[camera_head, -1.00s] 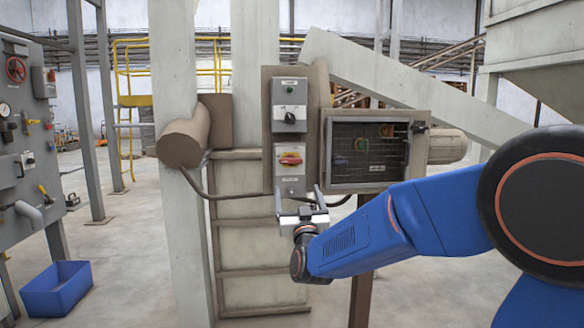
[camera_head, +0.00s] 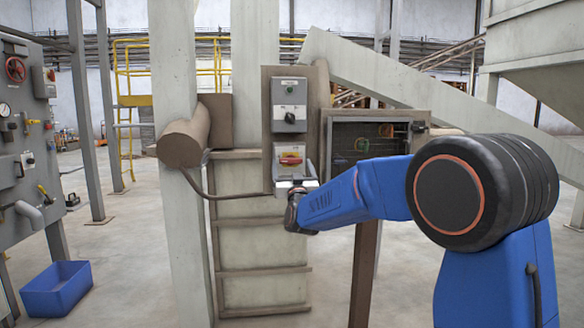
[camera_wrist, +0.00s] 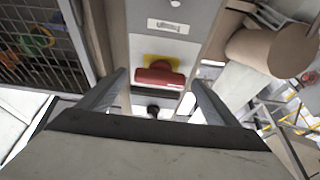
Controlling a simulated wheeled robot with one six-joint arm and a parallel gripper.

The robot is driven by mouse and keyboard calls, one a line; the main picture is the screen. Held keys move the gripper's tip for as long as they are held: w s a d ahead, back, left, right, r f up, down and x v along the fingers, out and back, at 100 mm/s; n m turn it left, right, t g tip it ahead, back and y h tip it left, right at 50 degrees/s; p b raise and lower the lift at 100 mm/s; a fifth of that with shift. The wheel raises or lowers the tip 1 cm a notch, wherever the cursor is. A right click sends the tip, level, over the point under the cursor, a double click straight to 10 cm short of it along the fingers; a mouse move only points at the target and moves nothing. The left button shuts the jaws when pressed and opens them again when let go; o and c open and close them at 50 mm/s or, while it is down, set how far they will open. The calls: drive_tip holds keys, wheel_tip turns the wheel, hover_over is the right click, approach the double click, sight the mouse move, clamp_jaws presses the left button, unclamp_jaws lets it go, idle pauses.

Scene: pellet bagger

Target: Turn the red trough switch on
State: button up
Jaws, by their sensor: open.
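The red trough switch (camera_head: 291,160) is a red handle on a yellow plate, set on the lower grey switch box (camera_head: 283,151) of the brown panel. In the head view its handle lies about level. In the wrist view the red handle (camera_wrist: 159,76) shows between my two fingers, just beyond their tips, lying crosswise. My gripper (camera_head: 296,175) is open and empty, just below and in front of the red switch. In the wrist view my gripper (camera_wrist: 158,82) has one finger on each side of the handle. I cannot tell whether either finger touches it.
The upper grey box (camera_head: 289,104) carries a black rotary knob and a green light. A mesh-fronted cabinet (camera_head: 366,135) stands right of the panel, partly behind my arm. A conduit (camera_head: 235,194) curves below left. A blue bin (camera_head: 57,288) stands on the floor at left.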

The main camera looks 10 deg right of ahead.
drive_tip(key=shift+w, duration=0.1)
drive_tip(key=shift+c, duration=0.6)
drive_tip(key=c, duration=0.9)
drive_tip(key=shift+c, duration=0.2)
drive_tip(key=shift+a+m, duration=0.1)
drive_tip(key=shift+m, duration=0.5)
drive_tip(key=m+h, duration=0.1)
drive_tip(key=m, duration=0.1)
drive_tip(key=m+h, duration=0.2)
drive_tip(key=m, duration=0.1)
drive_tip(key=shift+a+r+m, duration=0.1)
drive_tip(key=shift+a+m, duration=0.1)
drive_tip(key=shift+m, duration=0.1)
drive_tip(key=m+g+h, duration=0.1)
drive_tip(key=m, duration=0.2)
drive_tip(key=m+g+h, duration=0.1)
drive_tip(key=m, duration=0.2)
drive_tip(key=shift+a+r+h, duration=0.15)
drive_tip(key=shift+h, duration=0.25)
drive_tip(key=m+g, duration=0.1)
drive_tip(key=m, duration=0.1)
drive_tip(key=m+g+h, duration=0.1)
drive_tip(key=m, duration=0.2)
drive_tip(key=shift+a+r, duration=0.1)
drive_tip(key=shift+r, duration=0.05)
drive_tip(key=m+g, duration=0.1)
drive_tip(key=m, duration=0.3)
drive_tip(key=shift+r+g, duration=0.15)
drive_tip(key=shift+g, duration=0.25)
drive_tip(key=shift+m, duration=0.4)
